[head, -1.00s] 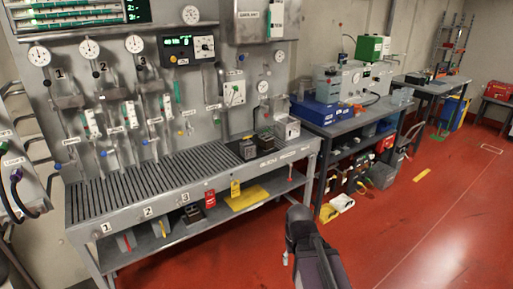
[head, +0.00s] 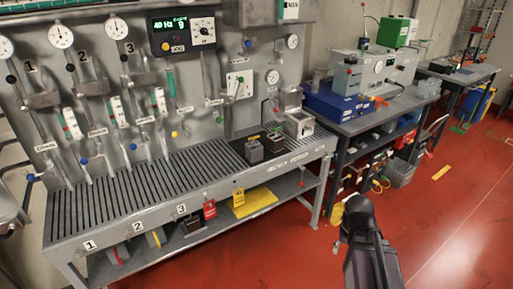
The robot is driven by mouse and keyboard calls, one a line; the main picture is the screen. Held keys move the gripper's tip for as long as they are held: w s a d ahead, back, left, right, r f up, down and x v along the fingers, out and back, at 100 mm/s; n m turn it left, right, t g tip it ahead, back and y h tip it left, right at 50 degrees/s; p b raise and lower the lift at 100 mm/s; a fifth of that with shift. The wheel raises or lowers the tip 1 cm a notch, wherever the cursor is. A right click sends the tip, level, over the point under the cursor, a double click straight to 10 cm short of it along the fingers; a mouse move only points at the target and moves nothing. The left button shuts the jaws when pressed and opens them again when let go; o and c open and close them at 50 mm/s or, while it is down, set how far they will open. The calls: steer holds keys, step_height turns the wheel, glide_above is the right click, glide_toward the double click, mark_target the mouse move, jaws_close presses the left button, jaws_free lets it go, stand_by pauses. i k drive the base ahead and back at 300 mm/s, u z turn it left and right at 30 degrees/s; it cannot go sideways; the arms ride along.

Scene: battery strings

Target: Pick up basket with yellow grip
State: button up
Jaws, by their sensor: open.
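A small grey basket with a yellow grip (head: 156,238) sits on the lower shelf of the steel bench, below the number 2 label. Its upper part is hidden by the bench's front edge. To its left is a similar basket with a red grip (head: 118,255), under number 1. To its right, under number 3, is a darker box or basket (head: 194,226); I cannot make out its grip. My dark arm shows at the lower right, well to the right of the baskets and in front of the bench. I cannot make out my gripper's fingers.
The slatted bench (head: 130,205) carries small dark blocks (head: 262,146) and a grey box (head: 299,124) at its right end. A yellow plate (head: 252,203) lies on the shelf. The red floor in front is clear.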

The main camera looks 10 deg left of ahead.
mark_target(254, 150)
steer(key=u, duration=0.25)
steer(key=i, duration=1.1)
steer(key=u, duration=0.55)
